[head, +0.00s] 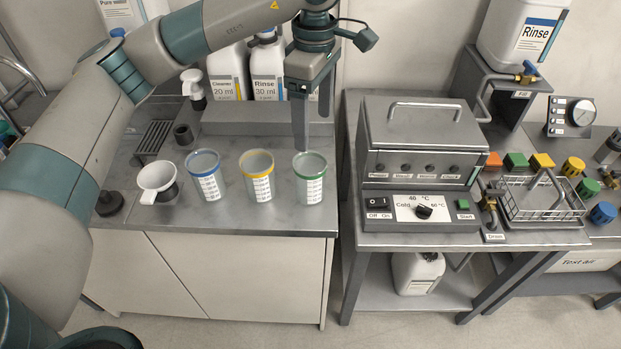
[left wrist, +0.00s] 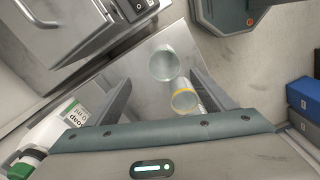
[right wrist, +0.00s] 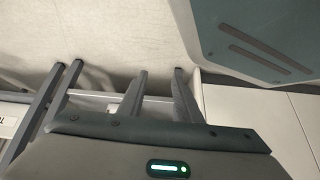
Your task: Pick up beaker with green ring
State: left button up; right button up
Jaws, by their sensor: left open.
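The beaker with the green ring (head: 311,188) stands upright at the right end of the grey counter, with a white printed label. My left gripper (head: 308,135) is above it, pointing down, with its fingers apart and empty.
A beaker with a blue ring (head: 205,178) and a white cup (head: 158,183) stand further left. Cleaner and Rinse bottles (head: 268,72) are behind. A metal bath unit (head: 420,140) stands on the table to the right, across a narrow gap.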

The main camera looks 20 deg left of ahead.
aim_at(313, 165)
pick_arm(q)
notch_tip(313, 165, down, 12)
jog(key=p, duration=0.4)
jog(key=shift+f, duration=0.1)
pick_arm(e)
jog(key=s+d+f+g, duration=0.1)
jog(key=s+d+g, duration=0.1)
jog(key=s, duration=0.4)
jog(key=s+d+f+g+h, duration=0.1)
jog(key=s+d+f, duration=0.1)
jog(key=s, duration=0.5)
jog(key=shift+d+g, duration=0.4)
jog(key=shift+d, duration=0.25)
jog(key=shift+w, duration=0.1)
pick_arm(q)
jog(key=shift+s, duration=0.1)
